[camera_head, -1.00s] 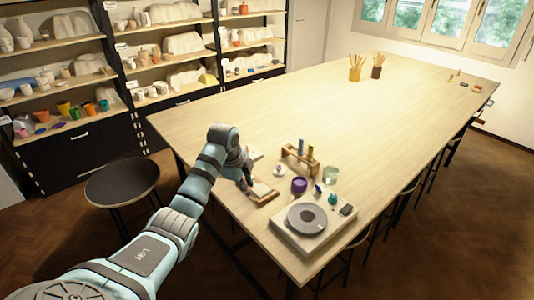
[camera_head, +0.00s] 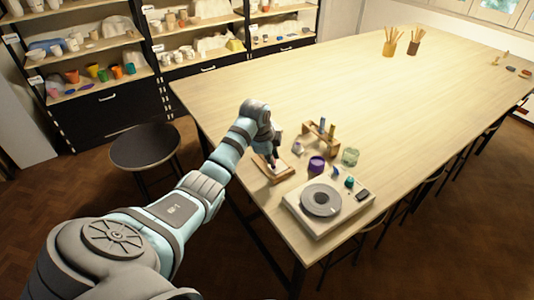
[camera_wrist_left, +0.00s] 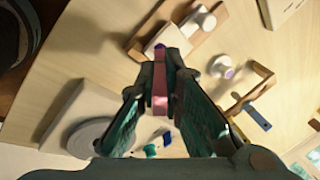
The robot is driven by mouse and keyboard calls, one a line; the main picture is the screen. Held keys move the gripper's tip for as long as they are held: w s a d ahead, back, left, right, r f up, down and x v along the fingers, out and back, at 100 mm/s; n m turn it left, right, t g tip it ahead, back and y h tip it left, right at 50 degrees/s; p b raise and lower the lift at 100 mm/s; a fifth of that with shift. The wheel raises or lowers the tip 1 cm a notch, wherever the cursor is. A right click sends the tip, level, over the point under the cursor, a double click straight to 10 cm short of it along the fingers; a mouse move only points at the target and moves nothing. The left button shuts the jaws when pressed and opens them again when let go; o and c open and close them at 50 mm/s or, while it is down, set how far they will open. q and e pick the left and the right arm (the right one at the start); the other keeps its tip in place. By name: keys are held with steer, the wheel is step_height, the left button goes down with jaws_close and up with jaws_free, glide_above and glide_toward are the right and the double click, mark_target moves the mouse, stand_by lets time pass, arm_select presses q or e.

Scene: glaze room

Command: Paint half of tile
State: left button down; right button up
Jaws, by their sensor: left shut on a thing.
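My left gripper (camera_head: 272,163) is over the wooden board (camera_head: 285,173) near the table's front left edge. In the left wrist view the fingers (camera_wrist_left: 165,105) are shut on a slim pink-maroon tool (camera_wrist_left: 160,88), which looks like a brush. Its far end is dark purple-blue and shows against the wooden board (camera_wrist_left: 147,42); I cannot tell whether it touches. A pale tile-like patch (camera_head: 268,165) lies on the board, mostly hidden by the gripper. I cannot make out any paint on it. A purple cup (camera_head: 317,165) stands right of the board. My right gripper is not in view.
A turntable on a pale base (camera_head: 320,200) sits in front right. A wooden rack (camera_head: 322,133) with upright tubes, a small white pot (camera_head: 298,148) and a greenish glass jar (camera_head: 350,156) stand close by. The long table behind (camera_head: 320,75) is mostly clear. A black stool (camera_head: 145,147) stands left.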

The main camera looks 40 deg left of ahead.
arm_select(q)
steer(key=shift+w+d+f+b, duration=0.1)
steer(key=shift+w+f+b, duration=0.25)
steer(key=shift+w+f, duration=0.45)
steer(key=shift+s+d+b, duration=0.1)
steer(key=shift+b, duration=0.35)
steer(key=shift+s+d+f, duration=0.1)
steer(key=shift+f, duration=0.1)
steer(key=shift+s+p, duration=0.25)
steer(key=shift+p, duration=0.2)
steer(key=shift+s+p, duration=0.6)
steer(key=shift+s, duration=0.05)
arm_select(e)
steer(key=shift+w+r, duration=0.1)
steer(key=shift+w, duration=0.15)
